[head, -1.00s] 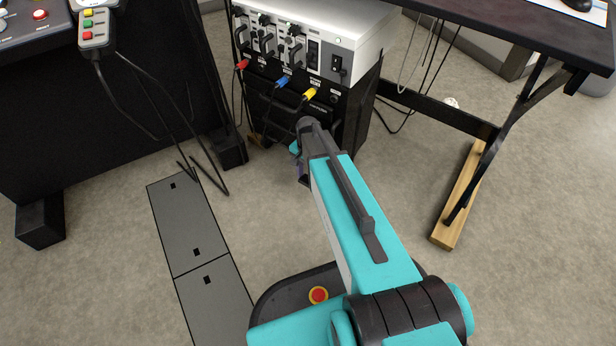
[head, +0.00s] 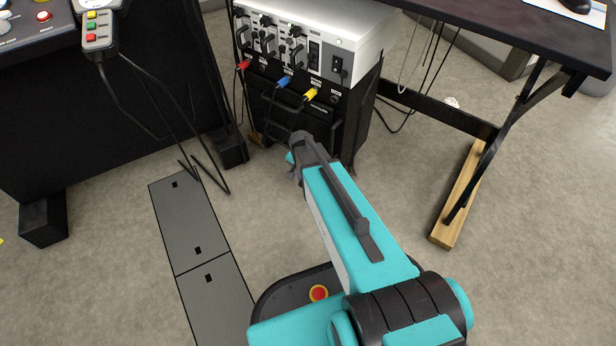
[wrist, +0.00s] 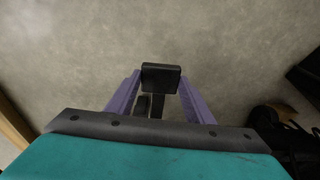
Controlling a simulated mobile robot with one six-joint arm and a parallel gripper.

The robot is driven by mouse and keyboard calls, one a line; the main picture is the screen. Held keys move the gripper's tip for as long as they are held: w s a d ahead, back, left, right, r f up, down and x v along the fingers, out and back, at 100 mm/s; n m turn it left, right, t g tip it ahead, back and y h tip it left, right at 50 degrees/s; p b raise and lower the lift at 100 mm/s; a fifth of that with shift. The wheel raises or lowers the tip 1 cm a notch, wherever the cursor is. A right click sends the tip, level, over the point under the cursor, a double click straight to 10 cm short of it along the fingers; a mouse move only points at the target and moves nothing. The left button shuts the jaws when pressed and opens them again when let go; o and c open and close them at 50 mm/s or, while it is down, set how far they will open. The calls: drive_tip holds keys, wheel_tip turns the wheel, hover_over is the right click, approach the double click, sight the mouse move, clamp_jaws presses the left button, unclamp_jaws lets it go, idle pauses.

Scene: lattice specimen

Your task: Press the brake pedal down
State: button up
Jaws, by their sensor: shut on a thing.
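In the wrist view a black pedal pad (wrist: 161,77) on a dark stem stands over the grey floor; it looks like the brake pedal. A second, smaller dark piece (wrist: 142,105) is left of the stem. My gripper (wrist: 160,88) has its two purple fingers on either side of the pad, tips at its side edges, and is shut on it. How far the pedal is pressed cannot be told. In the head view my arm hides the pedal and most of the gripper.
A silver-and-black equipment cabinet (head: 325,60) with coloured plugs and cables stands just beyond my arm. A dark desk (head: 490,30) with a wooden foot (head: 460,200) is at the right. Grey floor plates (head: 190,225) lie at the left. Carpet is clear between arm and desk.

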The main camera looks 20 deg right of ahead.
drive_tip(key=shift+s+a+f+p, duration=0.2)
drive_tip(key=shift+f+p, duration=0.2)
drive_tip(key=shift+f, duration=0.4)
drive_tip(key=shift+s+a+f+p, duration=0.15)
drive_tip(key=shift+f+p, duration=0.25)
drive_tip(key=shift+f, duration=0.4)
drive_tip(key=o, duration=1.5)
drive_tip(key=shift+o, duration=0.2)
drive_tip(key=shift+w+d, duration=0.1)
drive_tip(key=shift+r, duration=0.1)
drive_tip(key=shift+r, duration=0.2)
wheel_tip(320, 180, up, 13)
drive_tip(key=s+a+p, duration=0.1)
drive_tip(key=p, duration=0.4)
drive_tip(key=shift+a, duration=0.25)
